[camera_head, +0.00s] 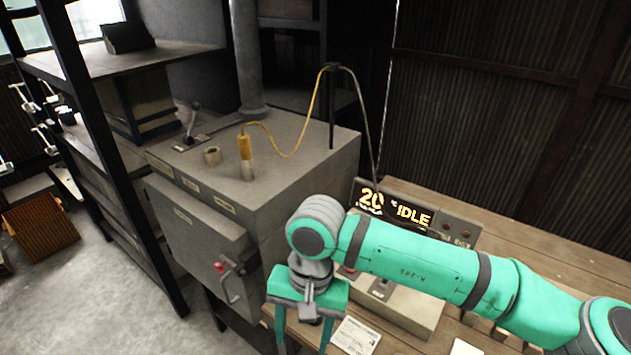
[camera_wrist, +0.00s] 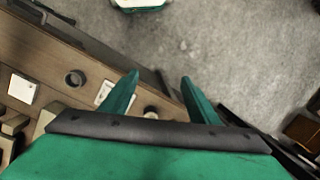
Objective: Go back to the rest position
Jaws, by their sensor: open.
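My gripper (camera_head: 303,340) is teal, at the end of my teal and grey arm, in the lower middle of the head view. It hangs pointing down by the wooden bench's front edge, right of the grey cabinet. In the wrist view my gripper (camera_wrist: 160,78) shows two teal fingers spread apart with nothing between them. Beyond the fingers lie the bench edge and bare concrete floor. In the head view the lower parts of the fingers run close to the frame's bottom edge.
The grey cabinet (camera_head: 215,240) has a red-knobbed door handle and a yellow-handled tool (camera_head: 246,158) on top. A display (camera_head: 395,208) reading "20" and "IDLE" stands on the wooden bench (camera_head: 540,240). A dark shelf (camera_head: 140,62) is at left.

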